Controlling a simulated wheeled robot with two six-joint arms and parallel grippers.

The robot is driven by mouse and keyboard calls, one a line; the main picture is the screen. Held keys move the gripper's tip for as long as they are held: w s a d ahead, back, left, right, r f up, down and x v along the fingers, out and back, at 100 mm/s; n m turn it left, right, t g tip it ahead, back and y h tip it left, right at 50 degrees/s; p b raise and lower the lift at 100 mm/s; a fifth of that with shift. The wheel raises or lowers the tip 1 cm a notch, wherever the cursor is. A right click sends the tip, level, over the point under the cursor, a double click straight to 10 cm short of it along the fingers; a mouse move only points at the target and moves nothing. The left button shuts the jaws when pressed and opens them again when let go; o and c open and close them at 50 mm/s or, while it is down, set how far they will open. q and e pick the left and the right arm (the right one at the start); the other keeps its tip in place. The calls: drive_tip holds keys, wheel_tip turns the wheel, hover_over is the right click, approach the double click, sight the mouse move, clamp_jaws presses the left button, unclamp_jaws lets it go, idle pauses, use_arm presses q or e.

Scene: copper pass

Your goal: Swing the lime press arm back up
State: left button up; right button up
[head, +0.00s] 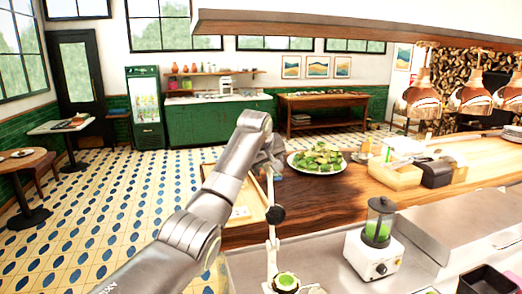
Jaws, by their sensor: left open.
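The lime press (272,258) stands at the bottom middle of the head view, on the steel counter. It has a pale upright body with a round black part (275,214) on it. A thin pale bar rises from there toward my left gripper. My left gripper (268,163) is open, pointing down near the top of this bar. My wrist partly hides the fingers, and I cannot tell whether they touch the bar. My right gripper is not in view.
A plate of greens (318,158) sits on the wooden counter (375,187) just right of my left gripper. A wooden tray (245,205) lies behind my forearm. A blender (376,240) stands right of the press. Copper lamps (422,98) hang at the right.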

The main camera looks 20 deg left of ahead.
use_arm(q)
drive_tip(key=b+v, duration=0.5)
drive_tip(key=v, duration=0.7)
drive_tip(key=shift+s+r, duration=0.25)
